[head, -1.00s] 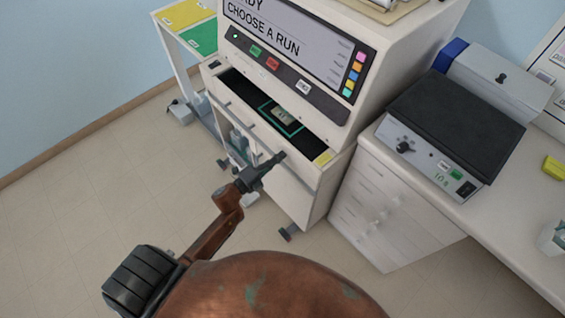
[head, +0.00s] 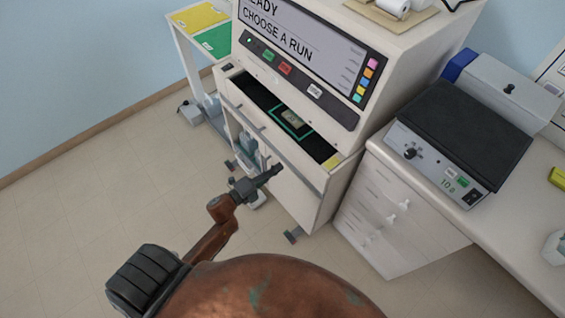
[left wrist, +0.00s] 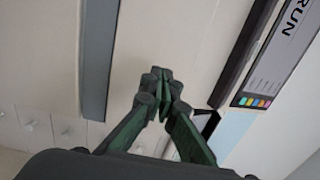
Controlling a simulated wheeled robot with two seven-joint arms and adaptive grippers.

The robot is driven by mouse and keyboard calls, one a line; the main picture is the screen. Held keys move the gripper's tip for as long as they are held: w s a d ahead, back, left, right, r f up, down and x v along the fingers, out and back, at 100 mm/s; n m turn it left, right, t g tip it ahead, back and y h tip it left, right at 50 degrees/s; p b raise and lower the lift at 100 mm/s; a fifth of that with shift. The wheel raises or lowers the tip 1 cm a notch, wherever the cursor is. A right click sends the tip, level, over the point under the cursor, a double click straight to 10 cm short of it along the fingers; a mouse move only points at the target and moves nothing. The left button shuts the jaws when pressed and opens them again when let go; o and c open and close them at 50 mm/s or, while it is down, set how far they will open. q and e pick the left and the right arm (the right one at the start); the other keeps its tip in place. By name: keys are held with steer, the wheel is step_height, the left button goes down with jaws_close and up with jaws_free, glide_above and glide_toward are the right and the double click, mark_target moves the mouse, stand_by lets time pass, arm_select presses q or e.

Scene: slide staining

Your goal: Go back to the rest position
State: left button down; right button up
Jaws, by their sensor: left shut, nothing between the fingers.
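My left gripper (head: 274,172) is shut and empty. In the head view it hangs in front of the staining machine (head: 400,55), near the front of its pulled-out drawer (head: 325,176). In the left wrist view the shut fingertips (left wrist: 162,84) meet in front of the pale machine front, with nothing between them. The drawer is open and holds a small pale piece in a green-edged frame (head: 292,120). My right gripper is not in view.
A counter with drawers (head: 395,205) stands at the right, bearing a dark-topped hotplate-like device (head: 455,125). A small table with yellow and green areas (head: 215,40) stands at the back left. The floor (head: 80,220) at the left is clear.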

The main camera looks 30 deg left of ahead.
arm_select(q)
steer(key=v, duration=0.7)
steer(key=s+a+f+n+g+y+p, duration=0.15)
steer(key=s+f+n, duration=0.25)
steer(key=f, duration=0.6)
steer(key=s+a+f+n+g+y, duration=0.3)
steer(key=s+f+n, duration=0.15)
steer(key=f, duration=0.65)
steer(key=s+a+f+n+g+y+p, duration=0.15)
steer(key=s+f+n, duration=0.3)
steer(key=f, duration=0.55)
steer(key=s+d+f+n+g, duration=0.2)
steer(key=s+f, duration=0.3)
steer(key=s, duration=0.6)
steer(key=s+d+f+n+g+p, duration=0.1)
steer(key=s+f+g, duration=0.4)
steer(key=s, duration=0.7)
steer(key=s+d+f+n+g, duration=0.3)
steer(key=s+f, duration=0.4)
steer(key=s, duration=0.5)
steer(key=shift+f+n+y+p, duration=0.25)
steer(key=shift+n+y+p, duration=0.05)
steer(key=shift+n, duration=0.6)
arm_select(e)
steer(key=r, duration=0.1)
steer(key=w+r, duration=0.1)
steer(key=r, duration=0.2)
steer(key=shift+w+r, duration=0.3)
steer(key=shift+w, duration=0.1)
